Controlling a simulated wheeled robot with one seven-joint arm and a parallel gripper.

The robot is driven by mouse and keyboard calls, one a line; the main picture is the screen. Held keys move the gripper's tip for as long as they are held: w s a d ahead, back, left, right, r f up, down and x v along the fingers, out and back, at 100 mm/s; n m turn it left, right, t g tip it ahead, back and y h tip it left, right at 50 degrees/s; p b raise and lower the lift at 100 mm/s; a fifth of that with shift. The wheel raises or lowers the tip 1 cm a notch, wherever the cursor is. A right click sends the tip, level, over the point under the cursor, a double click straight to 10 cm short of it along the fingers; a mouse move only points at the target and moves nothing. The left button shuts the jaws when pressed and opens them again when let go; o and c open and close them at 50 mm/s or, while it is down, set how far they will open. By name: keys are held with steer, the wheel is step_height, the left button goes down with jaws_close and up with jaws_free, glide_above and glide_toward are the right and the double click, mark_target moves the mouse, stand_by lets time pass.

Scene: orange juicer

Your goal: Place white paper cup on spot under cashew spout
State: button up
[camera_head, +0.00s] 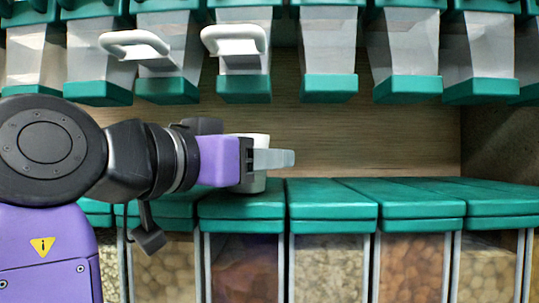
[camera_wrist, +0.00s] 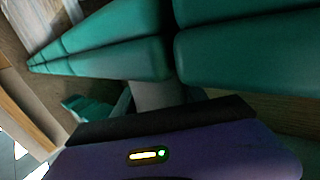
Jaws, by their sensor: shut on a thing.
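The white paper cup (camera_head: 259,140) is upright in the head view, partly hidden behind my gripper's fingers. My gripper (camera_head: 284,158) is shut on the cup, reaching in from the left. The cup's base is at the green lid (camera_head: 240,205) of a lower bin; I cannot tell whether it touches. Above the cup is a dispenser spout (camera_head: 244,90) with a white handle. No label shows which spout is for cashews. In the wrist view a grey-white piece of the cup (camera_wrist: 155,95) shows between the green lids and my gripper's body.
A row of clear dispensers with green bottoms (camera_head: 330,86) hangs above. Another white handle (camera_head: 134,44) is to the left. Lower bins of nuts (camera_head: 412,262) have green lids (camera_head: 410,202). The lids right of the cup are clear, before a wooden back panel (camera_head: 385,145).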

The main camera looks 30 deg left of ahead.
steer(key=shift+f, duration=0.15)
steer(key=shift+f, duration=0.15)
steer(key=o, duration=1.5)
steer(key=shift+r, duration=0.3)
steer(key=s+b, duration=0.2)
steer(key=s, duration=1)
steer(key=shift+a, duration=0.25)
steer(key=shift+s+f, duration=0.1)
